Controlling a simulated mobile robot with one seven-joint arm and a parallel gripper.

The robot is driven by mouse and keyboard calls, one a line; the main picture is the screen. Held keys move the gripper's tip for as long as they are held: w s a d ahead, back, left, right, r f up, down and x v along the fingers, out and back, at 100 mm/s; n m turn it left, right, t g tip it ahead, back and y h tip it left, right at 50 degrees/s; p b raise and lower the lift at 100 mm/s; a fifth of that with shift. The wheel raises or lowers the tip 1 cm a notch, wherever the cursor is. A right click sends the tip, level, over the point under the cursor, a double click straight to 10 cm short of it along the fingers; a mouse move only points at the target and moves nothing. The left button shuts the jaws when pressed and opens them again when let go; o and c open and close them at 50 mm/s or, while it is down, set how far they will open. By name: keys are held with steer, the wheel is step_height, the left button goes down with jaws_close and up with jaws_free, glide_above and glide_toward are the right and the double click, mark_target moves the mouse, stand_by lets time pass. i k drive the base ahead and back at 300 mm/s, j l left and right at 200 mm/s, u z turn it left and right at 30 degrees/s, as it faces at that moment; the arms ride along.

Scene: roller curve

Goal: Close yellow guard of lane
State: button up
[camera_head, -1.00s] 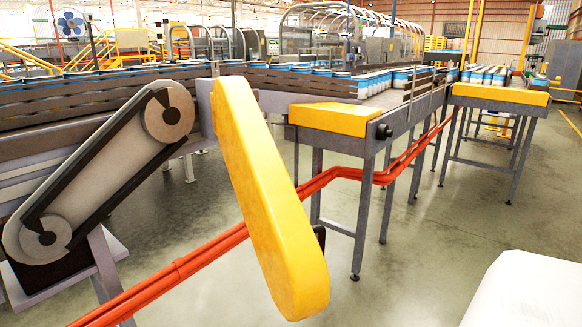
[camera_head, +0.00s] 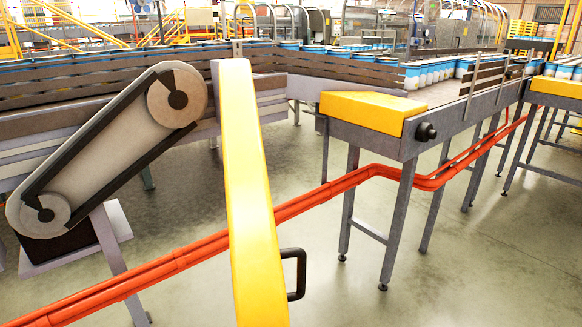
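The yellow guard (camera_head: 250,190) stands swung open in the middle of the view, seen nearly edge-on. Its upper end meets the conveyor frame, and its lower end runs out of the bottom of the picture. A black handle (camera_head: 297,274) sticks out from its right side. The belt drive (camera_head: 110,150), with two pale rollers and a dark belt, is uncovered at the left, apart from the guard. My gripper is not in view.
Orange-red pipes (camera_head: 330,190) run low across the view behind the guard. A conveyor end with a yellow cover (camera_head: 370,112) stands at the right on grey legs. Several blue-and-white cans (camera_head: 400,72) sit on the lanes. Bare floor (camera_head: 470,270) lies at the lower right.

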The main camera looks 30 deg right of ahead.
mark_target(261, 299)
steer(key=l+z, duration=0.1)
steer(key=l, duration=0.9)
steer(key=k+l, duration=0.55)
steer(key=l, duration=0.15)
steer(key=z, duration=0.05)
